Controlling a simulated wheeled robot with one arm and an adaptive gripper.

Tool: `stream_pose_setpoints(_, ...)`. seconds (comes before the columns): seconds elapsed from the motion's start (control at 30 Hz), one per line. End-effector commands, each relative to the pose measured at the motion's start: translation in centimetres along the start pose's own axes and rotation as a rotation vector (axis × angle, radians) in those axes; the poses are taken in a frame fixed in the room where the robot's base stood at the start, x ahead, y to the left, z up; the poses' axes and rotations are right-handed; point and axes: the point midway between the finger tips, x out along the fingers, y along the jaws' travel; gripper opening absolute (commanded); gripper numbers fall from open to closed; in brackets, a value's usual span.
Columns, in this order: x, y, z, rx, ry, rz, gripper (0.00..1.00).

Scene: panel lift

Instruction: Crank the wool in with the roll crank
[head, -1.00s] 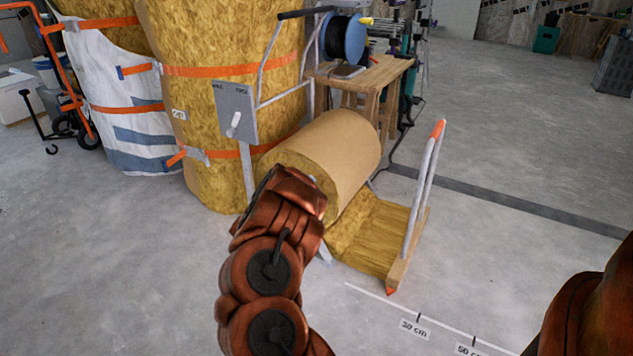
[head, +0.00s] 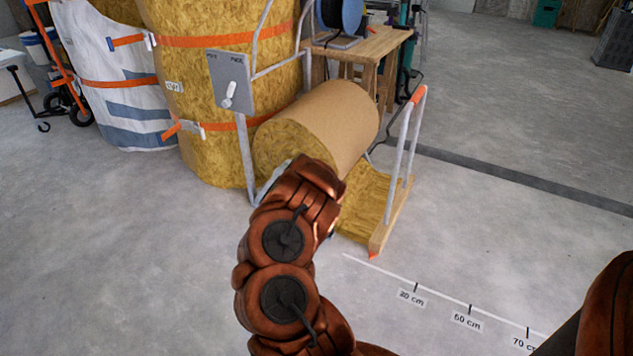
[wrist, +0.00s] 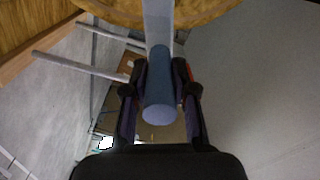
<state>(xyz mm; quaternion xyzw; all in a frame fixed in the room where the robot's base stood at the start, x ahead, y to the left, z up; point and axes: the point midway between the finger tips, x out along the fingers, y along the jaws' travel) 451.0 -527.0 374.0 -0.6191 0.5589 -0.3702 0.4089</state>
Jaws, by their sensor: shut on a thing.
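The wool roll (head: 335,110), with brown facing and yellow wool at its end, lies in its stand in the middle of the head view. A strip of yellow wool (head: 362,205) runs from it along the floor to a wooden bar (head: 392,222) with a pale, orange-topped hoop (head: 404,140). In the wrist view, my gripper (wrist: 158,88) is shut on the blue-grey handle (wrist: 160,112) of the roll crank, whose grey arm (wrist: 158,22) reaches up to the roll's end. In the head view my arm hides the gripper and most of the crank.
A grey panel (head: 218,68) with a white lever (head: 228,98) stands left of the roll. Tall strapped wool bales (head: 210,140) stand behind it. A wooden table (head: 372,42) stands at the back. A floor scale (head: 440,298) marked in centimetres lies in front; floor to the right is clear.

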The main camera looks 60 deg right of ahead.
Motion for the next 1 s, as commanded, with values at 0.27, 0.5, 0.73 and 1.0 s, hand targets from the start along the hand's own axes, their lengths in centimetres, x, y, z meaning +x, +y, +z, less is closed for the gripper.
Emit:
stream_pose_setpoints(0.27,-0.27,0.00,0.49,0.000,-0.013,0.000,0.00)
stream_pose_setpoints(0.5,-0.06,0.06,0.18,0.000,-0.006,0.001,0.49)
stream_pose_setpoints(0.73,0.04,0.07,0.01,0.000,-0.002,0.002,0.52)
stream_pose_setpoints(1.0,-0.46,0.04,0.00,0.000,-0.001,0.001,0.52)
